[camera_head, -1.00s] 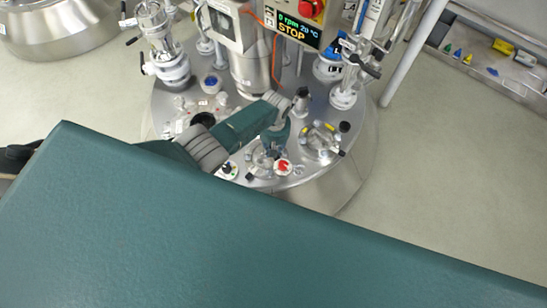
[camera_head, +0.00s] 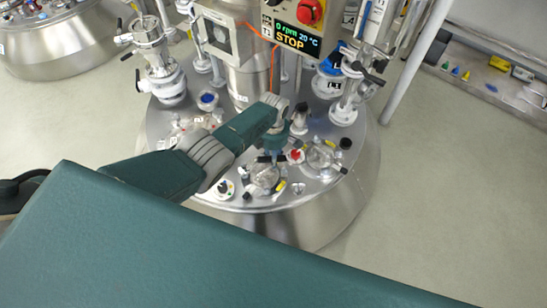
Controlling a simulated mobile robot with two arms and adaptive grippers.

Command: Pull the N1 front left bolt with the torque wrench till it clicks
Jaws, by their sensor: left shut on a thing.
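The front left bolt and any label N1 cannot be made out. My right gripper is out of view.
A second glass-topped nozzle (camera_head: 322,157) sits to the right. Valves (camera_head: 165,80) and a control box reading STOP (camera_head: 292,40) rise behind. A shelf (camera_head: 500,85) with small parts stands at far right.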

